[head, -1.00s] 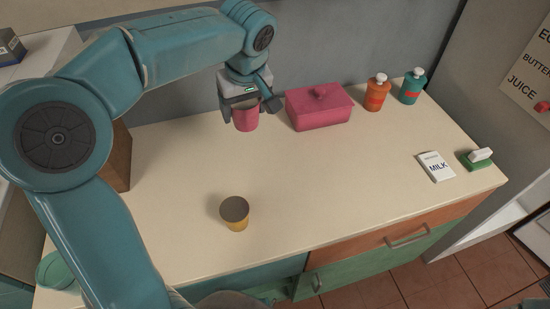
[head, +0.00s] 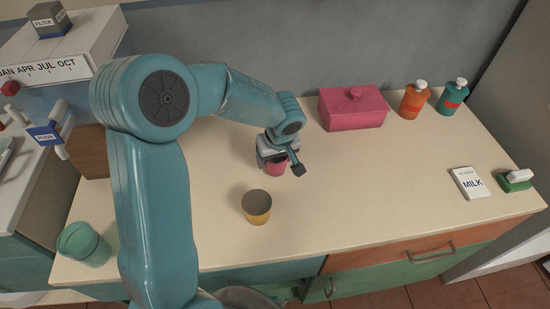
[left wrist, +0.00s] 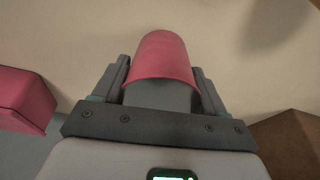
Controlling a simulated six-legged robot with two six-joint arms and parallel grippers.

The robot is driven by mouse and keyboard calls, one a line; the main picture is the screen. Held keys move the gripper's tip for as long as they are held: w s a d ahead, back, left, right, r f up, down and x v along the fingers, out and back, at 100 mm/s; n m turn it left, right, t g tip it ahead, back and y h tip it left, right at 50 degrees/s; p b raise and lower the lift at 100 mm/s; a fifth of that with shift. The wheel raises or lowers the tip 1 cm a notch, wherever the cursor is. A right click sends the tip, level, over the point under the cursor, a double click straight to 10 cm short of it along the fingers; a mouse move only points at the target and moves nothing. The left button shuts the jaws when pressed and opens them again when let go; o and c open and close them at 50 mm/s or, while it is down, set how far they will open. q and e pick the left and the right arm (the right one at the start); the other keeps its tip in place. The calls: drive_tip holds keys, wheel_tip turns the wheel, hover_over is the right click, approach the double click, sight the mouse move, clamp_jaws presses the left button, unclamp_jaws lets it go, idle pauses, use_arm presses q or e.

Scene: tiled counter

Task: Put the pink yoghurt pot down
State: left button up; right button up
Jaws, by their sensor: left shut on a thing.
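The pink yoghurt pot (head: 275,169) is between the fingers of my left gripper (head: 281,164), just behind the yellow pot in the head view. In the left wrist view the pink pot (left wrist: 164,60) fills the space between both fingers, with the pale counter behind it. My left gripper is shut on it. The fingers and wrist partly hide the pot in the head view, and I cannot tell whether its base touches the counter. My right gripper does not show.
A yellow pot (head: 257,208) stands close in front. A pink lidded box (head: 352,112), an orange bottle (head: 414,102) and a teal bottle (head: 452,97) stand behind. A milk carton (head: 468,183) lies right. A green cup (head: 83,244) stands front left. The counter's middle right is clear.

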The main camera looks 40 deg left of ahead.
use_arm(q)
drive_tip(key=shift+w+f, duration=0.1)
drive_tip(key=shift+f, duration=0.2)
drive_tip(key=shift+f, duration=0.1)
drive_tip(key=o, duration=1.2)
drive_tip(key=shift+o, duration=0.2)
